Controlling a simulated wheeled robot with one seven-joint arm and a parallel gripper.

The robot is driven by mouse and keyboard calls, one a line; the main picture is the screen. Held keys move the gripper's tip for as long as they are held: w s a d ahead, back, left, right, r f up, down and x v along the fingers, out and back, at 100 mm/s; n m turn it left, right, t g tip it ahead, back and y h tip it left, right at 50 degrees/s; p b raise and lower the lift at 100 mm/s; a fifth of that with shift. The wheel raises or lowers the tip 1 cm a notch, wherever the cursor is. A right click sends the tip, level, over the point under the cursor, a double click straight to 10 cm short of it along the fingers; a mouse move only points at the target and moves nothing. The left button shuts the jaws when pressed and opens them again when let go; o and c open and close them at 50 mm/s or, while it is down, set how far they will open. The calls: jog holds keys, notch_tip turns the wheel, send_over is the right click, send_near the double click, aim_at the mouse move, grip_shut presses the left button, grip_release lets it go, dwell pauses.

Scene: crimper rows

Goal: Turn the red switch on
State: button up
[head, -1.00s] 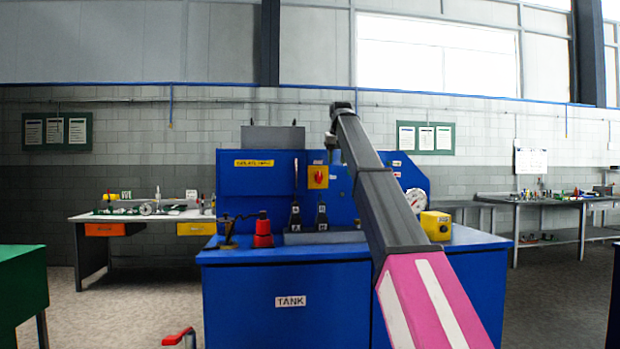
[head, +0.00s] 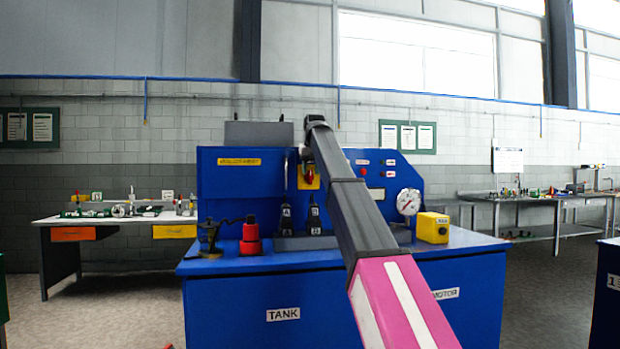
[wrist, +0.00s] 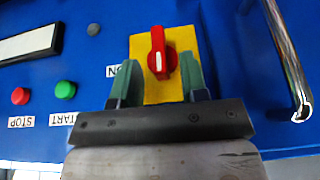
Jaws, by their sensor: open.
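The red switch (wrist: 158,52) is a rotary knob on a yellow plate (wrist: 178,38) on the blue panel. Its handle stands upright in the wrist view. A partly hidden ON label (wrist: 114,71), seen upside down, is beside the plate. My gripper (wrist: 159,66) is open, with its two green fingers on either side of the knob in the picture. I cannot tell whether they touch it. In the head view the red switch (head: 309,176) is partly covered by my gripper (head: 305,153) and arm.
Red STOP (wrist: 20,96) and green START (wrist: 66,90) buttons are left of the plate in the wrist view. A metal bar handle (wrist: 290,65) is close on the right.

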aim_at(310, 176)
jog(key=shift+x, duration=1.65)
grip_shut()
